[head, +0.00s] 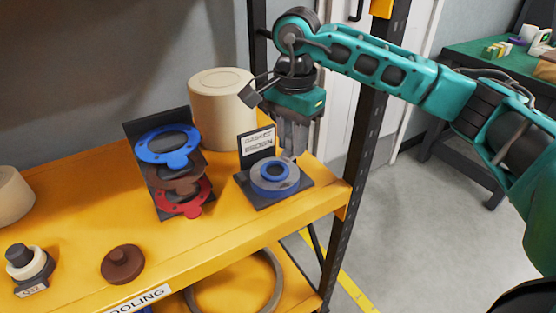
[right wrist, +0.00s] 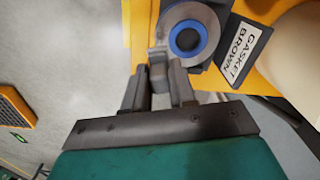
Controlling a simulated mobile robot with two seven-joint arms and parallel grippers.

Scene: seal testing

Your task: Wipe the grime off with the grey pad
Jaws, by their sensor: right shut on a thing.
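My right gripper (head: 291,148) reaches down over the right end of the yellow shelf and is shut on a small grey pad (head: 288,157). In the right wrist view the fingers (right wrist: 160,82) close on the pad (right wrist: 157,54), beside the rim of a grey ring (right wrist: 208,18) with a blue inner ring (right wrist: 186,38). The same grey ring (head: 290,184) sits on a dark base in the head view. I cannot tell whether the pad touches it. No grime is clearly distinguishable on it. My left gripper is not in view.
A sign reading GASKET BROWN (head: 257,142) stands behind the ring. A dark rack (head: 143,129) with blue, brown and red gaskets stands left of it. A cream cylinder (head: 221,105) is behind. The shelf's right edge is close.

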